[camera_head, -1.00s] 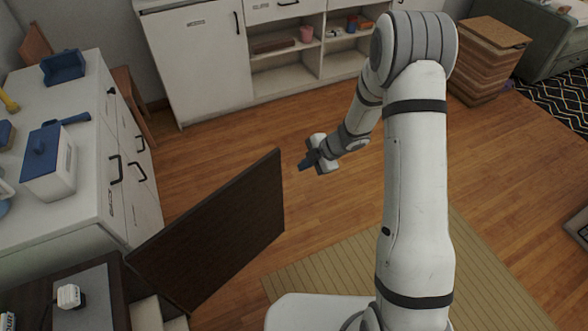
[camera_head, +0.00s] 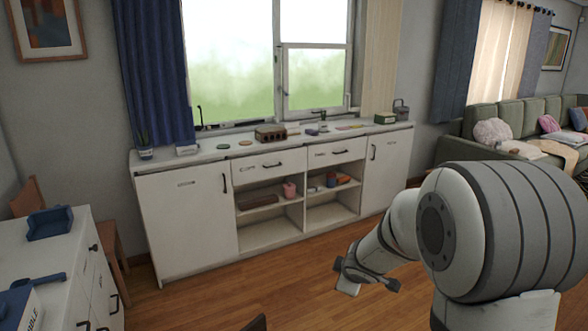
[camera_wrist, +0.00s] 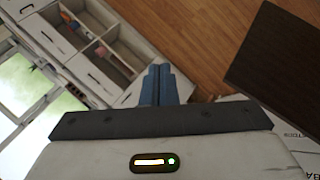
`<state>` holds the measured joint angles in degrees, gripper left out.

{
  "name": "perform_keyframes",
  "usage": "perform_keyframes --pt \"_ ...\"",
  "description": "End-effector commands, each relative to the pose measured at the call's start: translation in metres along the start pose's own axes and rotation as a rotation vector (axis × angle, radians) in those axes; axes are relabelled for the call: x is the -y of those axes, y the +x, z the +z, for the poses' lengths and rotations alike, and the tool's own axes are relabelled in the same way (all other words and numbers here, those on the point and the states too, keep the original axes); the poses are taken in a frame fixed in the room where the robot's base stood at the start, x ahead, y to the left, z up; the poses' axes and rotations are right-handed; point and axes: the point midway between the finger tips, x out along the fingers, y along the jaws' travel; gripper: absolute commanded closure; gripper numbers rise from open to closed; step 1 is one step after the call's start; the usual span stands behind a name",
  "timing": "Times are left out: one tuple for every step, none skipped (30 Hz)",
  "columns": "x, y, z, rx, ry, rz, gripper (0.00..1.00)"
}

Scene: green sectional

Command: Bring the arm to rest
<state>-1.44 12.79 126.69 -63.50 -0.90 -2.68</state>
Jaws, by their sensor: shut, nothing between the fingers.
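My gripper (camera_head: 362,274) is at the lower right of the head view, at the end of my bent white arm. It hangs in the air in front of the low white cabinet and touches nothing that I can see. In the wrist view its two blue fingers (camera_wrist: 158,85) lie together with nothing between them. The lower part of my arm is cut off by the bottom edge of the head view.
The white cabinet (camera_head: 187,235) with open shelves stands under the window. A white counter (camera_head: 75,262) is at left. A dark panel (camera_wrist: 282,62) is right of my fingers in the wrist view. Wood floor (camera_head: 215,300) lies open between. A green sofa (camera_head: 455,150) is at right.

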Motion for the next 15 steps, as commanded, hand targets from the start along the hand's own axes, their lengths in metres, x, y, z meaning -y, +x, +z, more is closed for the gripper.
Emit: perform_keyframes --pt "-0.006 -0.024 0.011 0.052 0.088 0.031 1.0" --pt "-0.007 -0.037 0.019 0.087 0.146 0.043 1.0" --pt "-0.007 -0.055 0.029 0.131 0.225 0.054 1.0" --pt "-0.005 -0.068 0.037 0.162 0.284 0.059 1.0" --pt "-0.001 -0.08 0.044 0.191 0.343 0.061 1.0" --pt "0.005 -0.097 0.053 0.229 0.423 0.059 1.0" --pt "0.011 -0.11 0.059 0.256 0.482 0.054 1.0" --pt "0.018 -0.122 0.064 0.28 0.543 0.046 1.0" --pt "0.03 -0.139 0.071 0.312 0.621 0.031 1.0" --pt "0.039 -0.15 0.074 0.332 0.68 0.016 1.0" --pt "0.05 -0.162 0.078 0.352 0.736 -0.002 1.0" --pt "0.063 -0.176 0.081 0.374 0.808 -0.029 1.0" --pt "0.074 -0.186 0.082 0.389 0.857 -0.051 1.0" --pt "0.084 -0.195 0.082 0.4 0.904 -0.075 1.0" --pt "0.098 -0.206 0.082 0.415 0.959 -0.107 1.0"
